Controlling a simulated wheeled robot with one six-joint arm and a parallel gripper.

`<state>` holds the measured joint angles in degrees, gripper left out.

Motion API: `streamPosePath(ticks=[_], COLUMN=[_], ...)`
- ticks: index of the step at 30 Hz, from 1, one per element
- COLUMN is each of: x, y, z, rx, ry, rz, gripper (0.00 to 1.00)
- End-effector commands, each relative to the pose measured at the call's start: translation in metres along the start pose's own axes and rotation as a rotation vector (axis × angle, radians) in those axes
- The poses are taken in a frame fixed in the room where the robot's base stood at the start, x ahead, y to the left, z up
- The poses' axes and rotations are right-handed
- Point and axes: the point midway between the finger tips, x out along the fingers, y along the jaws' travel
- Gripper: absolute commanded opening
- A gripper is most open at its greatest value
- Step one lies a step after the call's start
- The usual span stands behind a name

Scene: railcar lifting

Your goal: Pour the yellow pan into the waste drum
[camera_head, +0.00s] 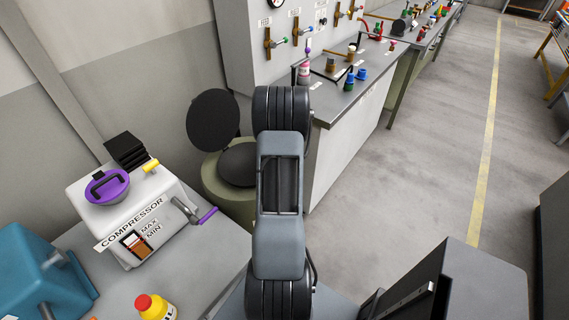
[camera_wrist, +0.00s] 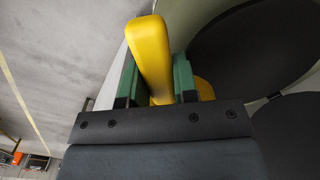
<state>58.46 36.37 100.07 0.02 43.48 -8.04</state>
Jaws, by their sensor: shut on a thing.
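The waste drum (camera_head: 214,184) is olive green and stands left of the grey cabinet in the head view. Its round black lid (camera_head: 212,119) is tipped up at the back, and the dark round top shows below it, partly hidden by my arm. In the wrist view the drum (camera_wrist: 203,24) is at upper right with two large dark discs. My gripper (camera_wrist: 156,80) has its green pads on both sides of a yellow bar, part of the yellow pan (camera_wrist: 149,42). More yellow shows beside the right pad. The pan's contents are hidden. My arm hides gripper and pan in the head view.
A white compressor (camera_head: 140,215) with a purple cap stands on a grey bench at left. A cabinet (camera_head: 345,135) with valves and small containers stands right of the drum. Open floor lies at right.

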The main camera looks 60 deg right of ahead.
Motion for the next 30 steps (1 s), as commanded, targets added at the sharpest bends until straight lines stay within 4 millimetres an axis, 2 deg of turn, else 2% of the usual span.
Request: streamPosePath(ticks=[30], x=[0.023], y=[0.0], z=[0.0], rx=[0.0], ry=[0.0], rz=[0.0], gripper=[0.0])
